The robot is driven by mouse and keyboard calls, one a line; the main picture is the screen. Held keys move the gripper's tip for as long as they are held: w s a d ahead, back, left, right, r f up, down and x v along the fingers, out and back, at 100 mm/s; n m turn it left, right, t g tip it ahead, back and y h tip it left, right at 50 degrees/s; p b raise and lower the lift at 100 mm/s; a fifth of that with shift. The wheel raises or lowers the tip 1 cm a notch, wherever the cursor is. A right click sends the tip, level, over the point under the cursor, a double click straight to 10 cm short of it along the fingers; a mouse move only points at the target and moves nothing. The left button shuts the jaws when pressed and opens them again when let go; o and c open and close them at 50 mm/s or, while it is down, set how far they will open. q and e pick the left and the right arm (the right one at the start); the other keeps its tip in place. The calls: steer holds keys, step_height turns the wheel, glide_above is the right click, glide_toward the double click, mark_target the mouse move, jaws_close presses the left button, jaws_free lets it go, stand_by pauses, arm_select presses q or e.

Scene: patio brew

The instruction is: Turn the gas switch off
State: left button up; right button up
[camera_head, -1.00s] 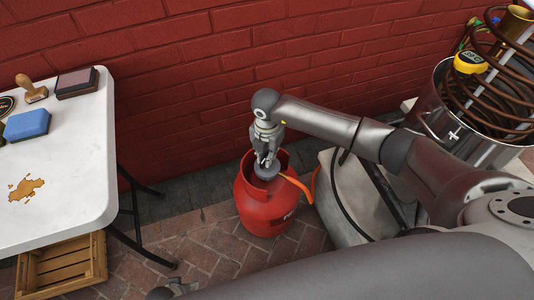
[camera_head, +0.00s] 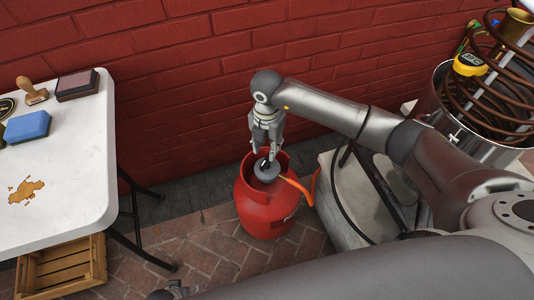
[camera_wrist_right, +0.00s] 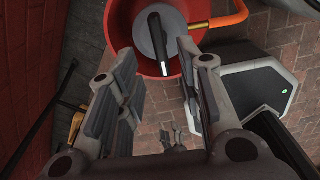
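A red gas bottle (camera_head: 266,205) stands on the brick floor by the wall, with a grey round regulator (camera_head: 266,171) on top and an orange hose (camera_head: 297,186) leaving it to the right. In the right wrist view the regulator (camera_wrist_right: 172,43) carries a black switch lever (camera_wrist_right: 158,45). My right gripper (camera_head: 265,155) is above the regulator, pointing down; in its wrist view the fingers (camera_wrist_right: 158,75) are spread apart with nothing between them, and the lever lies just beyond their tips. My left gripper is not clearly in view.
A white table (camera_head: 75,180) with a blue sponge (camera_head: 28,126), stamp (camera_head: 32,91) and brown spill stands at left, a wooden crate (camera_head: 60,268) below it. A steel pot (camera_head: 450,125) with a copper coil is at right. A brick wall (camera_head: 200,60) is close behind the bottle.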

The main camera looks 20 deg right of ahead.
mark_target(267, 158)
step_height(267, 158, up, 6)
stand_by(0.6)
